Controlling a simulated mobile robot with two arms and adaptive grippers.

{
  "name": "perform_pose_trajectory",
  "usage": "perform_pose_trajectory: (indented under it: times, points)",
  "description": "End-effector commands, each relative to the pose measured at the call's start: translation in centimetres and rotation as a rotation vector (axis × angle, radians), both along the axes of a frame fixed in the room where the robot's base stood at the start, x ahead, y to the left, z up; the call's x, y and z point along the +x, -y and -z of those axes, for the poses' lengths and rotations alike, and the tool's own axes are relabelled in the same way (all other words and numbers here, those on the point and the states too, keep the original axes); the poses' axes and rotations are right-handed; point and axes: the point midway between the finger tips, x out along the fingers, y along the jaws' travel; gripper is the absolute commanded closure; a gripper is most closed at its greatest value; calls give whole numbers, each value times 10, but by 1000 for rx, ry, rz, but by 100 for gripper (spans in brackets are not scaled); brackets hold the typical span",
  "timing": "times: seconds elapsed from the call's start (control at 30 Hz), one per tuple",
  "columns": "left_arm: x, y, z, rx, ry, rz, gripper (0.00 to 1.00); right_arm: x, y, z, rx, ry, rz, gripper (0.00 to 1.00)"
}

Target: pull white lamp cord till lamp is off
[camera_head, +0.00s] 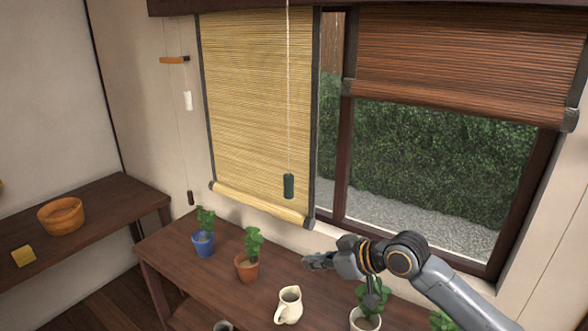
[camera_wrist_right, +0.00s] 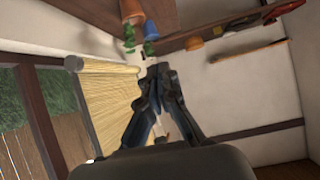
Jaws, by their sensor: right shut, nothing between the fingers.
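A thin pale cord (camera_head: 289,95) hangs from the top of the head view in front of the yellow blind and ends in a dark green pull (camera_head: 288,186). To the left, a white pull (camera_head: 188,100) hangs on a thin cord by the wall, with a dark brown pull (camera_head: 190,197) lower beside it. I cannot tell from the picture which cord works the lamp; no lamp shows. My right gripper (camera_head: 308,262) is shut and empty above the table, below and right of the green pull, apart from it. Its shut fingers also show in the wrist view (camera_wrist_right: 157,72). My left gripper is out of view.
The table (camera_head: 190,280) holds a blue pot (camera_head: 203,243), a terracotta pot (camera_head: 247,268), a white jug (camera_head: 289,305) and a white plant pot (camera_head: 366,320) near my right arm. A side shelf (camera_head: 110,200) holds a wooden bowl (camera_head: 61,216). An orange bar (camera_head: 174,60) hangs by the wall.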

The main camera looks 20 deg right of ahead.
Motion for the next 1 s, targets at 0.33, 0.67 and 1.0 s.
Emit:
perform_pose_trajectory:
  times: [0.33, 0.67, 1.0]
  points:
    - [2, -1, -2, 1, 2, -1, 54, 22, 47, -192, 120, 219, -32, 100]
    - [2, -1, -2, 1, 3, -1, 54, 15, 60, -246, 171, 277, -33, 100]
    - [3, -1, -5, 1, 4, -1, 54, 18, 58, -246, 172, 276, -33, 100]
